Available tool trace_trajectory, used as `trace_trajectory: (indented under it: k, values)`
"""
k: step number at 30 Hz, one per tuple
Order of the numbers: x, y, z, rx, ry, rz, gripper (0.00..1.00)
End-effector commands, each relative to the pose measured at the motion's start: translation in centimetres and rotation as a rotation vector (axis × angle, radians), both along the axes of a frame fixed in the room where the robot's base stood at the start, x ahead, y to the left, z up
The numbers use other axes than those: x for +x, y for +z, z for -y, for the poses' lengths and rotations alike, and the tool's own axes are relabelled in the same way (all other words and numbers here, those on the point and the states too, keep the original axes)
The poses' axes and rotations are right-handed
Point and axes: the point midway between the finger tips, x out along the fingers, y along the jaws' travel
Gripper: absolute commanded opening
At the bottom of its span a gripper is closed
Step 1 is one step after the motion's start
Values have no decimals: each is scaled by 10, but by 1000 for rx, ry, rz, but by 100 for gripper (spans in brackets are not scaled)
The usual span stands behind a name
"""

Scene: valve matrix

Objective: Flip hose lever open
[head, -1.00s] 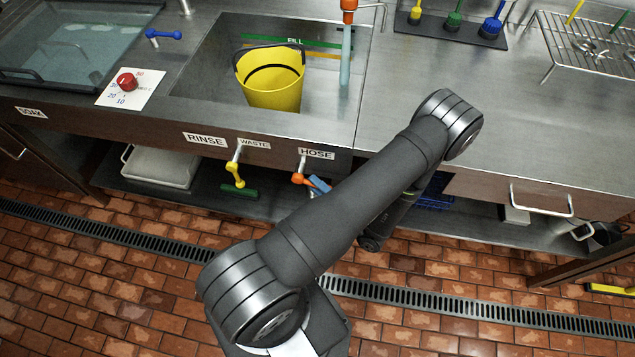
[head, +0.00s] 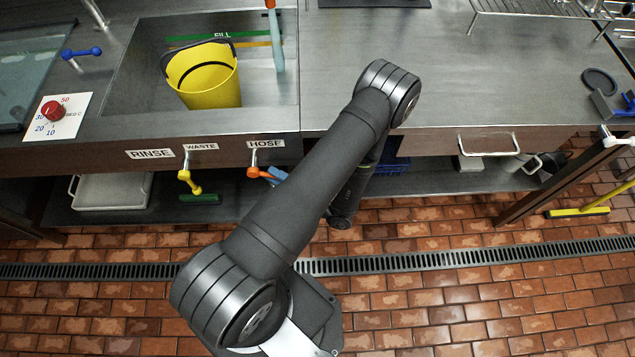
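The HOSE label (head: 266,144) is on the front edge of the sink counter. Below it the hose lever has a pale stem and an orange part (head: 256,172) reaching right. A light-blue piece (head: 278,174) shows at its right end, close to my arm; I cannot tell whether it belongs to the lever. My arm runs across the middle, up to an elbow over the counter edge and back down to a wrist part right of the lever. My gripper is hidden behind my arm, so its opening and any contact do not show.
The yellow waste lever (head: 189,181) hangs left of the hose lever. A yellow bucket (head: 205,78) stands in the sink. A drawer handle (head: 489,140) projects at right. A lower shelf (head: 125,208) runs beneath the counter. The brick floor in front is largely clear.

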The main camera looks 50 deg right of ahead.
Motion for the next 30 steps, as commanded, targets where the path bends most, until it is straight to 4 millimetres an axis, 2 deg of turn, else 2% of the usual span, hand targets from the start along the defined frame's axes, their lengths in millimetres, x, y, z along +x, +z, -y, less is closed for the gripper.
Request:
trace_trajectory:
  k: [8,21,25,30]
  values:
    - [-40,-20,15,-1,-6,-1,34]
    - [-115,-58,43,-1,-5,-1,34]
    - [-130,-66,49,-2,-3,-2,34]
    - [-140,-70,52,-1,-1,-3,34]
